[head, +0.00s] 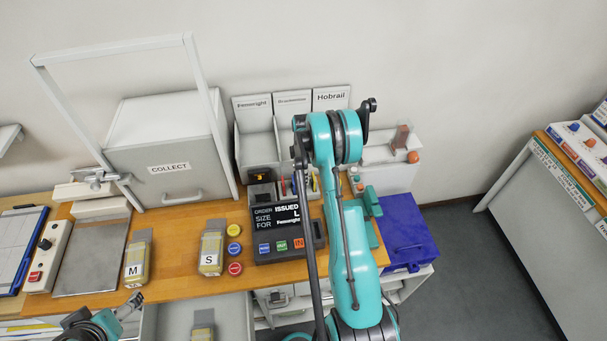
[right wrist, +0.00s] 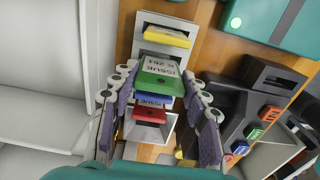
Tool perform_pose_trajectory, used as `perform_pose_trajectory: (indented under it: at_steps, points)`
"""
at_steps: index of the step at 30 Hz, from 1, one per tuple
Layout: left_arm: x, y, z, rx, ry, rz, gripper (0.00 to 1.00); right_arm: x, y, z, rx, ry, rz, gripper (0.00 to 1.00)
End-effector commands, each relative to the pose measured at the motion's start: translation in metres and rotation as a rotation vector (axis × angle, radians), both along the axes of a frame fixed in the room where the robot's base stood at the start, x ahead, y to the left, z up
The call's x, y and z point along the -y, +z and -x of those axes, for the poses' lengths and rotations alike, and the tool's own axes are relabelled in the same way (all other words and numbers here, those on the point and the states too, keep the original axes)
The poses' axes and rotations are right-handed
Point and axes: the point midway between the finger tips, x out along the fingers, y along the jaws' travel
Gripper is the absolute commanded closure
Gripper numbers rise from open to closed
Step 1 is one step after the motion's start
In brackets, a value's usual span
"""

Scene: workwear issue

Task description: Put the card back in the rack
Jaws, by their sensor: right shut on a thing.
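The green card (right wrist: 160,84), with white printed text, is between the fingers of my right gripper (right wrist: 160,98), which is shut on it. In the right wrist view it lies over the grey card rack (right wrist: 147,48), between a yellow card (right wrist: 166,36) and a blue card (right wrist: 153,99). A red card (right wrist: 149,113) is beyond the blue one. I cannot tell whether the green card's lower end is inside a slot. In the head view my right arm hides the gripper and most of the rack. My left gripper (head: 133,302) is at the lower left, too small to read.
A black order terminal (head: 283,225) with coloured buttons stands beside the rack. Labelled bins (head: 255,135) stand behind. Packs marked M (head: 137,262) and S (head: 211,250) lie on the wooden counter (head: 185,222). A blue box (head: 407,232) is at the right.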

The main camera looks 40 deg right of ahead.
Motion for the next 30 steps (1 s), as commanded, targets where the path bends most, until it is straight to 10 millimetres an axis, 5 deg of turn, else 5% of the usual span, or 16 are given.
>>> perform_pose_trajectory:
  at_steps: [30]
  points:
    - [0.0000,-0.0082,0.0000,0.000,0.000,0.000,0.10,0.0000,-0.0001,-0.0001,0.000,0.000,0.000,0.74]
